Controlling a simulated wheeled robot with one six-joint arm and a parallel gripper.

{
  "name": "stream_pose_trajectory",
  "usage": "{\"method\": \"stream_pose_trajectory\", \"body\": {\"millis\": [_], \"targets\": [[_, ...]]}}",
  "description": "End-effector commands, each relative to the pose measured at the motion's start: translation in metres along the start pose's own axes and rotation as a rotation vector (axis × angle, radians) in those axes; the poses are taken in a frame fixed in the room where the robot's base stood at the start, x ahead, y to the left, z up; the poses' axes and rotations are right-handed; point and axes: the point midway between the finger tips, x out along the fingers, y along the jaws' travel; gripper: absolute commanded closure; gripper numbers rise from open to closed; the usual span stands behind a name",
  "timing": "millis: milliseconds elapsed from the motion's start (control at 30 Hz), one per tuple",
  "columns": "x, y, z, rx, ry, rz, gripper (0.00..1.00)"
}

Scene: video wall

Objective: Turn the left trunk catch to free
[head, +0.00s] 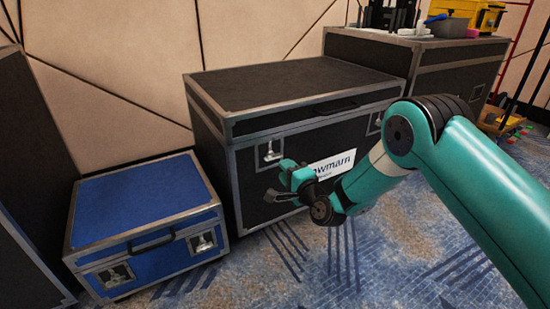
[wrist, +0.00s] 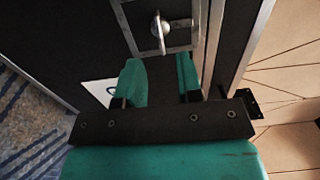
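The left trunk catch (head: 270,152) is a silvery turn-piece in a metal frame on the front of the black trunk (head: 300,82), near its upper left corner. In the wrist view the catch (wrist: 161,27) shows at the top, with a rounded bright knob. My gripper (head: 279,180) is in front of the trunk, just below the catch in the head view. In the wrist view my gripper (wrist: 160,62) has its two green fingers apart with nothing between them. The fingertips point toward the catch and appear short of the knob.
A second catch (head: 375,122) is on the trunk's right, partly behind my arm. A white label (head: 333,164) lies between. A blue case (head: 145,220) stands at left. Another black case (head: 455,62) at back right carries tools. Patterned carpet is open in front.

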Motion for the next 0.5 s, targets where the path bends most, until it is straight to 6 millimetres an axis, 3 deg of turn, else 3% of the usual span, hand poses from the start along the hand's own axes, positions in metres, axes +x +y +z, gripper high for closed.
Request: {"method": "stream_pose_trajectory", "body": {"millis": [300, 500], "targets": [[0.055, 0.004, 0.000, 0.000, 0.002, -0.002, 0.67], [0.069, 0.001, -0.001, 0.001, 0.004, 0.001, 0.67]]}}
